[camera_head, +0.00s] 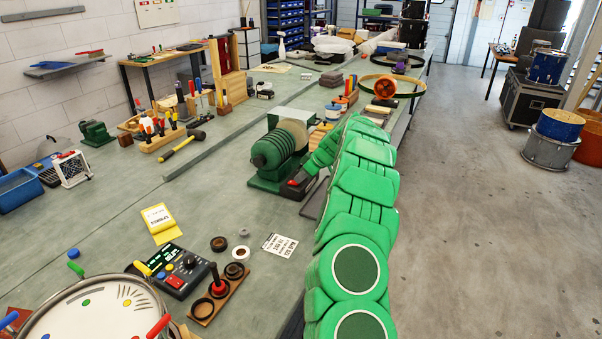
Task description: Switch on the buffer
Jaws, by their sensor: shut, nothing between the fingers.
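The buffer (270,152) is a green, ribbed bench machine with a pale wheel end, standing on the grey-green bench near the middle of the view. A dark switch box (291,192) with a red button (293,183) is at its right front base. My green arm reaches up from the bottom right, and its end bends left toward this box. My gripper (303,177) is shut and empty, right at the red button. It is small and partly hidden here, and I cannot tell whether it touches the button. The button's position, pressed or not, is unclear.
A drum (95,310) and a black control box (172,270) with coloured knobs are at the front left. A wooden ring stand (218,297) is beside them. A mallet (182,146) and tool racks are further back. The bench left of the buffer is mostly clear.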

